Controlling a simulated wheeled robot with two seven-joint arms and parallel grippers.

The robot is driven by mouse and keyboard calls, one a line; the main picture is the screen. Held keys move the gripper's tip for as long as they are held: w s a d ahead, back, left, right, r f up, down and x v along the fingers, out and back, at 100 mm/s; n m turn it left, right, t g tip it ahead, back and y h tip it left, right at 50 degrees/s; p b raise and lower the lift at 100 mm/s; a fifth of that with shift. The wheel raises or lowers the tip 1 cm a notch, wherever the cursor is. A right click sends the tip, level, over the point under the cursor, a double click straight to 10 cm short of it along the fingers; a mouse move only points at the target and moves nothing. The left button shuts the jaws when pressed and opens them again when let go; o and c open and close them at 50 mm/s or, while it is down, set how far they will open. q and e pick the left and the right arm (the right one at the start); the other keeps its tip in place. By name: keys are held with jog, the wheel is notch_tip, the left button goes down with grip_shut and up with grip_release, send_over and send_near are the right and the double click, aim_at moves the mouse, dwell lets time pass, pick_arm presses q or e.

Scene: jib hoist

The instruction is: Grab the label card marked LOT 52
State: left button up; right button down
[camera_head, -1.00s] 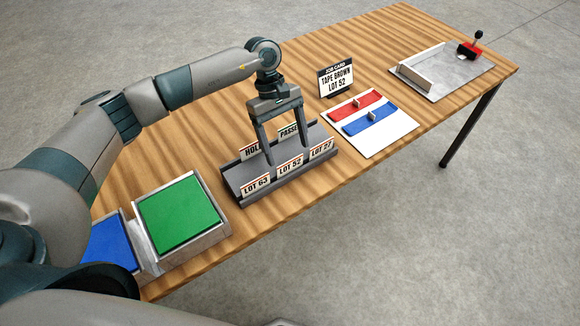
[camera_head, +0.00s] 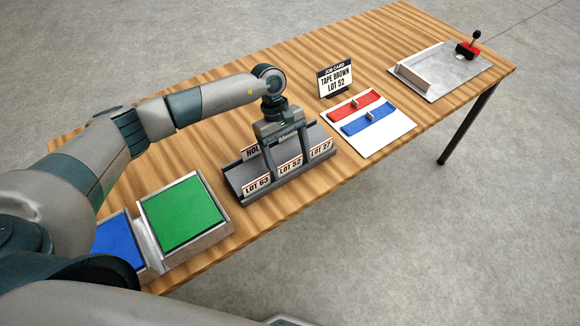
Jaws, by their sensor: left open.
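The white label card marked LOT 52 (camera_head: 290,166) stands in the front row of a dark grey card rack (camera_head: 250,196), between the LOT 63 card (camera_head: 257,186) and the LOT 27 card (camera_head: 321,150). My left gripper (camera_head: 287,163) is open, pointing down over the rack. Its two fingers are at the left and right sides of the LOT 52 card, with the card showing between them. I cannot tell whether they touch it. A HOLD card (camera_head: 251,152), partly covered, stands in the back row. My right gripper is not in view.
A job card sign (camera_head: 335,79) reading TAPE BROWN LOT 52 stands behind. A white board (camera_head: 385,139) with red and blue strips lies to the right. Green (camera_head: 183,213) and blue (camera_head: 115,248) trays sit front left. A metal plate (camera_head: 450,75) is at far right.

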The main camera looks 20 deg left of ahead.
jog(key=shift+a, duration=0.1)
pick_arm(q)
jog(key=shift+c, duration=0.9)
jog(key=c, duration=0.6)
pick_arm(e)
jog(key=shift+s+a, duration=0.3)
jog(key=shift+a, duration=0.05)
pick_arm(q)
jog(key=shift+r, duration=0.1)
jog(key=shift+c, duration=0.2)
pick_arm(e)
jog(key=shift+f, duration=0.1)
